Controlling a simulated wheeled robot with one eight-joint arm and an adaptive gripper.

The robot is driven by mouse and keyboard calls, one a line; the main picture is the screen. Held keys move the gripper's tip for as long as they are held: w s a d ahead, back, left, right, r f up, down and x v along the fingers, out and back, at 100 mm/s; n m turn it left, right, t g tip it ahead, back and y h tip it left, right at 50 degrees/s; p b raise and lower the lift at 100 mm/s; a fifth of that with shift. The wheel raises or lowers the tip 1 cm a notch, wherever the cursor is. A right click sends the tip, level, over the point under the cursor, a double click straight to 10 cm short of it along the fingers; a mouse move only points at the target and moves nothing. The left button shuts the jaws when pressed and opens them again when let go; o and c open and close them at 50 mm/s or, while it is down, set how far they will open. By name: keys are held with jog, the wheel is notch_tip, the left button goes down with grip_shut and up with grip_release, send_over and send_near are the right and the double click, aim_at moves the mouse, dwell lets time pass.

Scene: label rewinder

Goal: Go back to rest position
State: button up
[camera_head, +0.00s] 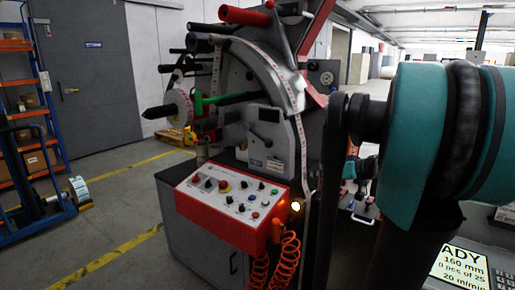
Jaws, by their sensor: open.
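My own teal and black arm (420,140) fills the right side of the head view, close to the camera. I cannot make out my gripper or its fingertips. The label rewinder (265,130) stands in the middle, with black and red rollers at its top and a white label web running over its curved arm and down its front. A small label roll (180,107) sits on a spindle at its left, near a green bar (225,99).
A display screen (462,268) reading "160 mm" is at the lower right. An orange and blue rack (22,110) with boxes and a blue pallet truck (40,212) with a label roll stand at the left. Orange coiled cords (289,262) hang below the panel. Floor at lower left is clear.

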jog(key=s+a+f+m+g+h, duration=0.4)
jog(key=s+f, duration=0.6)
jog(key=f, duration=0.5)
jog(key=s+d+f+m+h, duration=0.1)
jog(key=s+d+f+h, duration=0.2)
jog(key=s+f+h, duration=0.2)
jog(key=s+f, duration=0.3)
jog(key=s, duration=0.1)
jog(key=shift+f+m+h, duration=0.3)
jog(key=shift+f, duration=0.05)
